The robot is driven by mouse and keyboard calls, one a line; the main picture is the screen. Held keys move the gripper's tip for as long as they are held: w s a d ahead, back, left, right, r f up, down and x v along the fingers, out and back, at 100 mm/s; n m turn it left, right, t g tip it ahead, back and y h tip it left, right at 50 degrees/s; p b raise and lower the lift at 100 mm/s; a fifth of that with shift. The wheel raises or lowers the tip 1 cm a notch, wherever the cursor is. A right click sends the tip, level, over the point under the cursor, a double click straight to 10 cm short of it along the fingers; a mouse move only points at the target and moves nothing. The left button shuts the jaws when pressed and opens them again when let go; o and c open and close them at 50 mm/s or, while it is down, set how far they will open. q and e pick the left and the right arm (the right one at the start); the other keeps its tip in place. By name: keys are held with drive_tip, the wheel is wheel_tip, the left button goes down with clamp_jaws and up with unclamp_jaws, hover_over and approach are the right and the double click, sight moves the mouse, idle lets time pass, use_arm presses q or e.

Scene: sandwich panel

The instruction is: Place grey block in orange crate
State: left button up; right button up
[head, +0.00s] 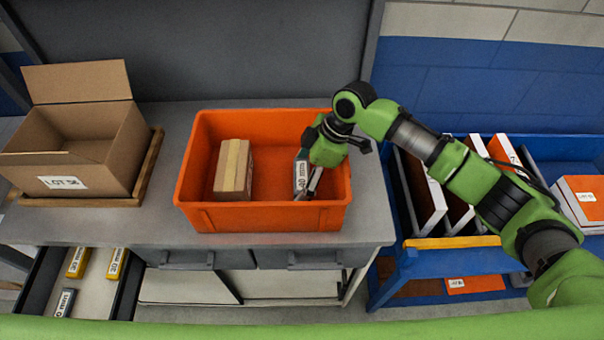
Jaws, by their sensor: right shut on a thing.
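The orange crate (262,216) stands on the grey worktop in the middle of the head view. My right gripper (308,180) reaches down into the right part of the crate, its arm coming in from the right. It is shut on the grey block (301,174), which has a white label ending in "mm". The block is inside the crate walls; whether it touches the crate floor I cannot tell. A small cardboard box (233,170) lies in the left part of the crate. My left gripper is not in view.
An open cardboard box (80,150) stands on a wooden tray at the left. Below it, an open drawer (95,285) holds two yellow blocks and another grey one. At the right, a blue cart (440,262) holds white-and-orange boxes.

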drive_tip(key=shift+f, duration=0.1)
drive_tip(key=o, duration=1.2)
drive_tip(key=shift+c, duration=0.2)
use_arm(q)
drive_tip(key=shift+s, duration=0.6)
use_arm(e)
drive_tip(key=shift+o, duration=0.3)
drive_tip(key=shift+r, duration=0.2)
drive_tip(key=shift+w+d+r, duration=0.1)
drive_tip(key=shift+d+r, duration=0.05)
drive_tip(key=shift+r, duration=0.15)
use_arm(q)
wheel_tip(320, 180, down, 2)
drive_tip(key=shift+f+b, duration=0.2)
drive_tip(key=shift+b, duration=1)
use_arm(e)
drive_tip(key=v, duration=1.1)
drive_tip(key=shift+r, duration=0.1)
